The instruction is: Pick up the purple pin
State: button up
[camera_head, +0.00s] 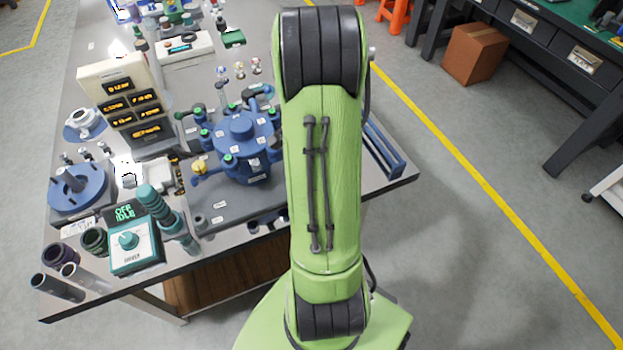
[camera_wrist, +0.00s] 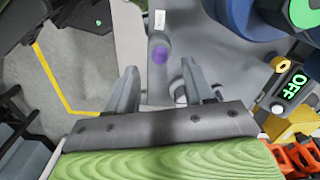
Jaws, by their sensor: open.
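In the wrist view, a round purple end (camera_wrist: 160,55), which looks like the purple pin, shows by a short grey cylinder on the grey plate. My gripper (camera_wrist: 159,68) is open and empty. Its two fingers stand apart, and the purple end appears between and just beyond their tips. I cannot tell how far it is from the fingers in depth. In the head view my green arm hides the gripper, and I cannot make out the purple pin there.
The blue valve body (camera_head: 240,140) stands on the grey plate beside my arm. A teal driver box (camera_head: 135,245) and several dark tubes stand at the table's front left. Another grey cylinder (camera_wrist: 180,92) is close to the right finger.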

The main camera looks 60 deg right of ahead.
notch_tip(320, 180, down, 4)
jog(key=shift+w+b, duration=0.1)
jog(key=shift+b, duration=0.4)
jog(key=shift+a+r, duration=0.1)
grip_shut()
